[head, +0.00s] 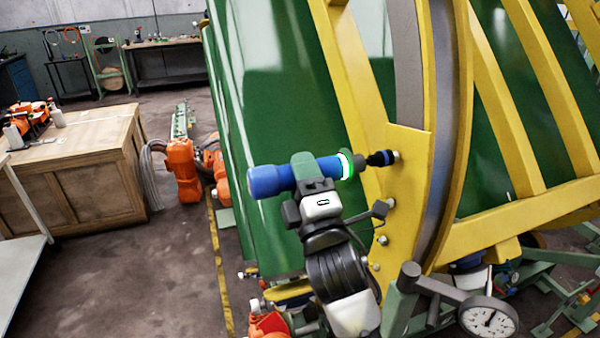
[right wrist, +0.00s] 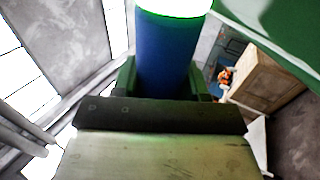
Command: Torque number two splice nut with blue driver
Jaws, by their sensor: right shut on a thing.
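The blue driver (head: 268,181) is a blue cylinder with a green glowing ring and a dark socket at its right end. My right gripper (head: 304,171) is shut around its body; the driver's blue body also shows between the fingers in the right wrist view (right wrist: 166,55). The driver lies nearly level, its socket pointing right at a nut (head: 395,156) on the yellow splice plate (head: 408,180). The socket tip appears at or against this upper nut; exact seating is too small to tell. Other nuts (head: 383,240) sit lower on the plate. My left gripper is not in view.
A green drum (head: 262,80) and yellow ring frame (head: 500,215) fill the middle and right. A dial gauge (head: 488,319) is at lower right. A wooden crate (head: 75,165) and orange robot arm (head: 183,170) stand left. Floor between them is clear.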

